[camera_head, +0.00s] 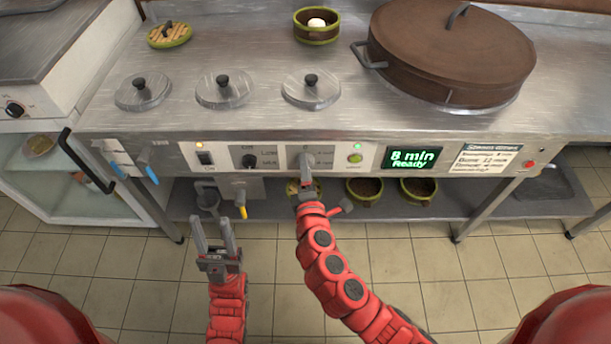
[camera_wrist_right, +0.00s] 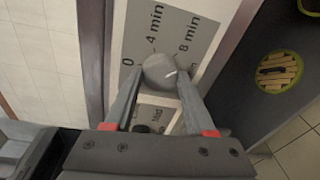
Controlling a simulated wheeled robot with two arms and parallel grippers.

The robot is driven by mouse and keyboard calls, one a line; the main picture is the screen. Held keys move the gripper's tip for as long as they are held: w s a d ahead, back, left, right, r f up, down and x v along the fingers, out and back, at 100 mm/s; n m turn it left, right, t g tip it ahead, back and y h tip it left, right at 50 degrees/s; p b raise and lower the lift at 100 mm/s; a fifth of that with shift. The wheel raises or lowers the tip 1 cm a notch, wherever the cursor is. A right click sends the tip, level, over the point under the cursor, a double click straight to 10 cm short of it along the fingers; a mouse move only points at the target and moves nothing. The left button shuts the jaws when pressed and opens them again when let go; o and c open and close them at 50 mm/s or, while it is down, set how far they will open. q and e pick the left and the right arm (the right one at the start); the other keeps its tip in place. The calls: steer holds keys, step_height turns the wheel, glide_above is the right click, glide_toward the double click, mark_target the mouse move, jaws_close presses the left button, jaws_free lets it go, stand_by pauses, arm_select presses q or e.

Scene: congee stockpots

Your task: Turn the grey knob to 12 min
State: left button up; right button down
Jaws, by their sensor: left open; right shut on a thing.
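The grey knob (camera_wrist_right: 160,71) shows in the right wrist view between the fingers of my right gripper (camera_wrist_right: 158,76). The right gripper is shut on it; its white mark points towards the "8 min" label. The dial plate (camera_wrist_right: 150,35) reads 0, 4 min and 8 min; no 12 min label is visible. In the head view my right gripper (camera_head: 306,172) reaches the front panel and mostly hides the knob. The display (camera_head: 411,158) reads "8 min Ready". My left gripper (camera_head: 211,222) is open and empty, in front of the counter and below the panel.
A black knob (camera_head: 249,161) and a switch (camera_head: 205,158) sit left of the dial; a green button (camera_head: 355,158) sits right. A printed card (camera_head: 485,159) is beside the display. Bowls (camera_head: 364,190) stand on the lower shelf. A large brown pot (camera_head: 450,55) is on the counter.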

steer(key=shift+d+f+m+t+y+b, duration=0.1)
steer(key=shift+m+t+y+b, duration=0.1)
steer(key=shift+m+b, duration=1.9)
steer(key=shift+f+m+t+y+b, duration=0.1)
steer(key=shift+m+t+y+b, duration=0.1)
steer(key=shift+m+b, duration=1.9)
steer(key=shift+r, duration=0.1)
steer(key=shift+c, duration=1.2)
jaws_free()
